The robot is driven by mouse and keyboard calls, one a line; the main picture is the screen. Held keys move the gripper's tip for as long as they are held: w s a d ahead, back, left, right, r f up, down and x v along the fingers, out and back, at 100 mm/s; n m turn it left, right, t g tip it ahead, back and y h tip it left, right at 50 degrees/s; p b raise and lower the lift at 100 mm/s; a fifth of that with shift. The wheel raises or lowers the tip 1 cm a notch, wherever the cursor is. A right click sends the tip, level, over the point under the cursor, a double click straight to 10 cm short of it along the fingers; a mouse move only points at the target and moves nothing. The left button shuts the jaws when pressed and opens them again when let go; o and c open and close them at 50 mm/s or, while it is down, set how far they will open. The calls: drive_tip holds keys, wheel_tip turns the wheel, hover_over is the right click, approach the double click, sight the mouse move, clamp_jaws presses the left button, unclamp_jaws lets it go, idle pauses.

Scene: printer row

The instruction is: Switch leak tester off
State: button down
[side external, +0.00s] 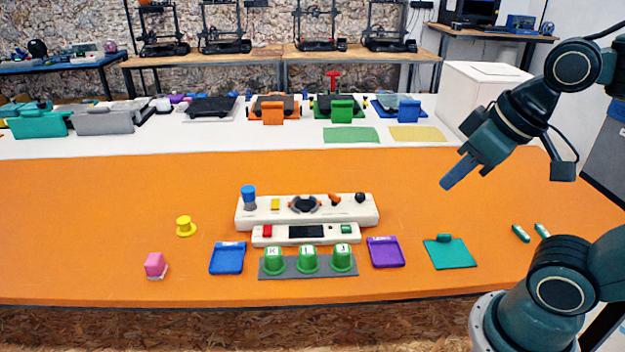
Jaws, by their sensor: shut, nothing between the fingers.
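Two long white control units stand at the middle of the orange table. The front white unit (270,240) has a red piece (267,231), a dark display (306,231) and small black and green pieces (345,229) at its right end. The rear white unit (243,218) carries a blue knob (249,196), a yellow block, a dark round part, an orange lever and a black ball. No readable label tells which unit is the leak tester, and switch positions are too small to tell. My gripper (447,184) is shut and empty, in the air right of both units, touching nothing.
In front are a grey strip (310,274) with green lettered cups, a blue tray (227,260), a purple tray (386,254) and a teal plate (451,255). A yellow piece (185,226) and pink block (155,264) lie left. The orange surface behind the units is clear.

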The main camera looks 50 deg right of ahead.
drive_tip(key=w+r+m+g, duration=0.2)
drive_tip(key=w+r, duration=0.2)
drive_tip(key=w, duration=0.7)
drive_tip(key=m+g, duration=0.4)
drive_tip(key=m, duration=0.3)
hover_over(269, 215)
drive_tip(key=s+a, duration=0.2)
wheel_tip(269, 215, down, 18)
drive_tip(key=shift+s+r, duration=0.1)
drive_tip(key=shift+s, duration=0.1)
drive_tip(key=shift+d, duration=0.1)
wheel_tip(269, 215, down, 14)
drive_tip(key=shift+r, duration=0.1)
